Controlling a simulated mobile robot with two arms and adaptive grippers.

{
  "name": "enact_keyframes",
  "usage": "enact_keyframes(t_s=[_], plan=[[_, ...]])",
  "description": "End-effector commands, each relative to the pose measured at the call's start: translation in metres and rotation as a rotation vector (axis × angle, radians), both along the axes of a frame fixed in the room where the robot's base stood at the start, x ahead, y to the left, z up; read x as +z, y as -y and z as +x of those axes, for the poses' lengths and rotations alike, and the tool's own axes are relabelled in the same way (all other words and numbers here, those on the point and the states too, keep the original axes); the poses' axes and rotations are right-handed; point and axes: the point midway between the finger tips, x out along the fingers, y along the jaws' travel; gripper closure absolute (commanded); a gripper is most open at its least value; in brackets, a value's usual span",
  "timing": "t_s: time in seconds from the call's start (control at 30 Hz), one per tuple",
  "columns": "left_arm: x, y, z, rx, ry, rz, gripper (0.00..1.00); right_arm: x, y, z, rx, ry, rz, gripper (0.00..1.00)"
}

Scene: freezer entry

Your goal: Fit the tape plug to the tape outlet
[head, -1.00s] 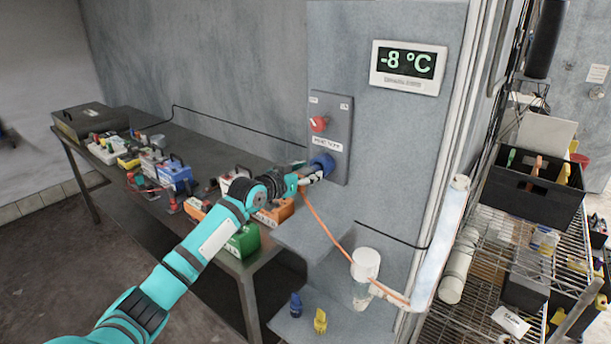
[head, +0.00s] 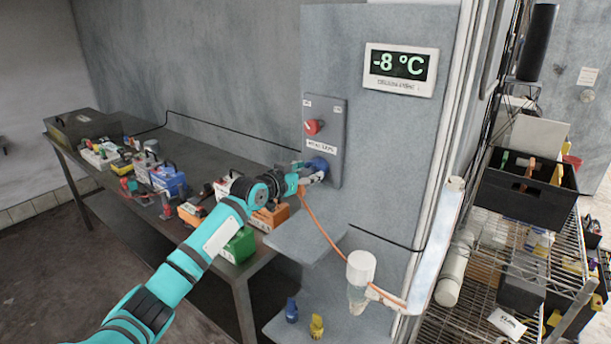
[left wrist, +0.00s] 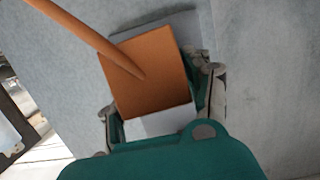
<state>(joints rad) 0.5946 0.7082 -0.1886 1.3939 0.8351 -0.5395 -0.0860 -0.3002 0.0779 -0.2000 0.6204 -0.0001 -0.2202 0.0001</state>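The outlet (head: 317,164) is a round blue socket low on a grey wall panel (head: 336,128). My left gripper (head: 311,178) is right in front of it. In the left wrist view the gripper (left wrist: 155,98) is shut on an orange block-shaped plug (left wrist: 150,75), one finger on each side. An orange cable (head: 320,228) runs from the plug down to the right; it also shows in the left wrist view (left wrist: 85,35). The plug's front end is hidden, so I cannot tell whether it touches or sits in the outlet. My right gripper is not in view.
A red rotary switch (head: 313,127) sits above the outlet. A dark table (head: 180,120) with several tools and boxes stands at left. A grey ledge (head: 305,240) is below, with a white-capped container (head: 361,268) nearby. Wire shelving (head: 480,270) stands at right.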

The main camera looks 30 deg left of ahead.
Motion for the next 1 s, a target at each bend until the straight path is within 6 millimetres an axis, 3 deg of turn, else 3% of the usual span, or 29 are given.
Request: enact_keyframes(t_s=[0.1,0.47,1.0], plan=[[0.000,0.000,0.000,0.000,-0.001,0.000,0.31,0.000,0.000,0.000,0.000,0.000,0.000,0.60],[0.000,-0.001,-0.006,-0.001,-0.002,0.003,0.31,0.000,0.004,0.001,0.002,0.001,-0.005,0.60],[0.018,-0.008,-0.102,-0.001,-0.004,0.003,0.31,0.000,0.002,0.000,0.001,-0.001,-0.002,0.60]])
